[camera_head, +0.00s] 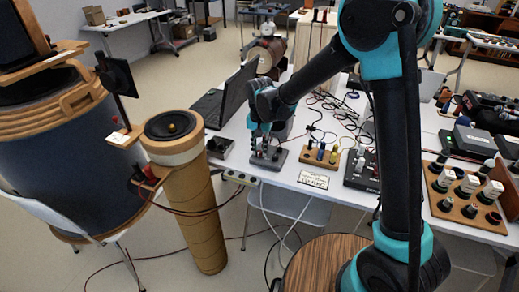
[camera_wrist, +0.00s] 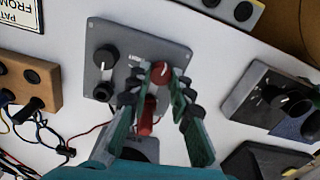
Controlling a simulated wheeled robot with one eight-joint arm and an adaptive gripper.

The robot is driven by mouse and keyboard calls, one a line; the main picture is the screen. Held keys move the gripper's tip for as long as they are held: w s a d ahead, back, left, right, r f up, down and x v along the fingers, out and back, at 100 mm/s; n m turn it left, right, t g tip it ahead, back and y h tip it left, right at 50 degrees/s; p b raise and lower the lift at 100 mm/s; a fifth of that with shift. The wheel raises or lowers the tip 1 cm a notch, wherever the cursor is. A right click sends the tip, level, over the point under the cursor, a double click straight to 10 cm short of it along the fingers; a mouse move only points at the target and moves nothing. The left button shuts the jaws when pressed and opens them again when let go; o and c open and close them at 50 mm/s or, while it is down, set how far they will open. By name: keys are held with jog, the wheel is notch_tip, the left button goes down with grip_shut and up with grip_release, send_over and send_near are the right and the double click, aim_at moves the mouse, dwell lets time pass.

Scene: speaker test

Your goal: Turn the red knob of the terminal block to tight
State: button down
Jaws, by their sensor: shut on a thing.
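The terminal block is a grey plate (camera_wrist: 112,62) with a red knob (camera_wrist: 160,73) on its right part and black knobs (camera_wrist: 105,56) on its left. The red knob has a white pointer mark. My gripper (camera_wrist: 161,78) has one fingertip on each side of the red knob and is shut on it. A red plug (camera_wrist: 146,116) shows between the fingers, nearer the wrist. In the head view the terminal block (camera_head: 279,160) lies near the table's front edge, with my gripper (camera_head: 264,146) above it; the red knob cannot be made out there.
A grey box with a dial (camera_wrist: 270,98) stands to the right in the wrist view, and a wooden block with black terminals (camera_wrist: 28,85) to the left. A laptop (camera_head: 238,90) and loose cables (camera_head: 325,105) lie behind on the white table.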

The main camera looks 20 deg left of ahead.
aim_at(260, 151)
jog(key=m, duration=0.4)
jog(key=shift+m, duration=0.3)
jog(key=m, duration=0.3)
jog(key=shift+m, duration=0.4)
jog(key=m, duration=0.4)
jog(key=shift+d, duration=0.1)
jog(key=shift+m, duration=1.8)
jog(key=c, duration=1.3)
grip_release()
jog(key=shift+c, duration=0.2)
notch_tip(260, 151, up, 12)
